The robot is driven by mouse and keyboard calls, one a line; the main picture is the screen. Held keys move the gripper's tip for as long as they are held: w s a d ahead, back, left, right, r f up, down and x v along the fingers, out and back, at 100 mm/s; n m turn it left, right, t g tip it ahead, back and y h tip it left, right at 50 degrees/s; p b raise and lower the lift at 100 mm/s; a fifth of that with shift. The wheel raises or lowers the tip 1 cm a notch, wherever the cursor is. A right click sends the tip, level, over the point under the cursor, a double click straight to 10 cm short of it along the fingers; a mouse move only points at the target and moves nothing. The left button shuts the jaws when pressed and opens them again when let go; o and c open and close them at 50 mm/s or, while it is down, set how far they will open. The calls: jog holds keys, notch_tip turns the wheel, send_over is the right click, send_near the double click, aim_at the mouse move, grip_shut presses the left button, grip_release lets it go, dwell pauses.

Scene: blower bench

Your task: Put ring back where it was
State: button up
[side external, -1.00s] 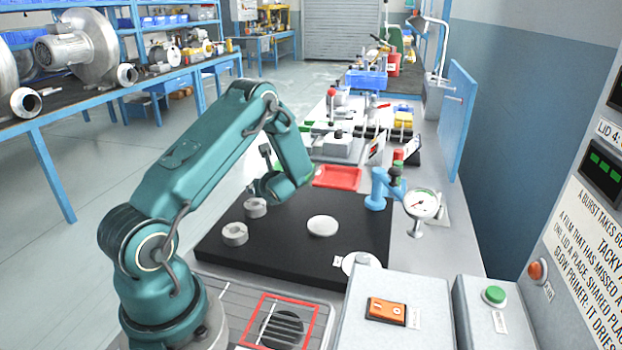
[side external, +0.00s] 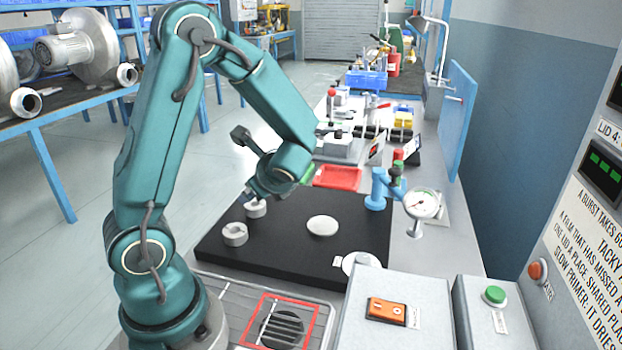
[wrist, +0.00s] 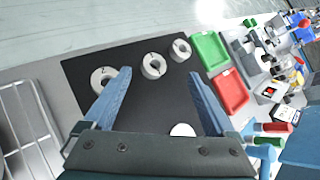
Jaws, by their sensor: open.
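Three pale grey rings lie on the black mat (side external: 290,255) in the wrist view: a left ring (wrist: 103,80), a middle ring (wrist: 153,66) and a right ring (wrist: 180,50). The side view shows a near ring (side external: 234,234) and a farther ring (side external: 255,208); my arm may hide the third. My gripper (wrist: 158,75) is open and empty, its fingers above the mat. In the wrist view the left finger slightly overlaps the left ring's edge; the middle ring shows between the fingertips. In the side view my gripper (side external: 251,194) is above and beside the farther ring.
A white disc (side external: 322,226) lies on the mat. A red tray (side external: 337,177) and green tray (wrist: 209,50) sit beyond its edge. A blue stand with a dial gauge (side external: 422,203) rises at the right. A slatted grille with a red frame (side external: 262,300) lies in front.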

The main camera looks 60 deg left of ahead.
jog(key=s+d+r+n+t+h, duration=0.2)
jog(key=d+n+h, duration=0.3)
jog(key=d, duration=0.6)
jog(key=s+d+r+n+t+h, duration=0.2)
jog(key=s+d+r+n+h, duration=0.1)
jog(key=d+n, duration=0.5)
jog(key=d+r+h, duration=0.1)
jog(key=d+h, duration=0.1)
jog(key=d, duration=0.1)
jog(key=shift+s+r+n+t+h, duration=0.25)
jog(key=shift+r+n+t+h, duration=0.05)
jog(key=shift+r+n+t, duration=0.1)
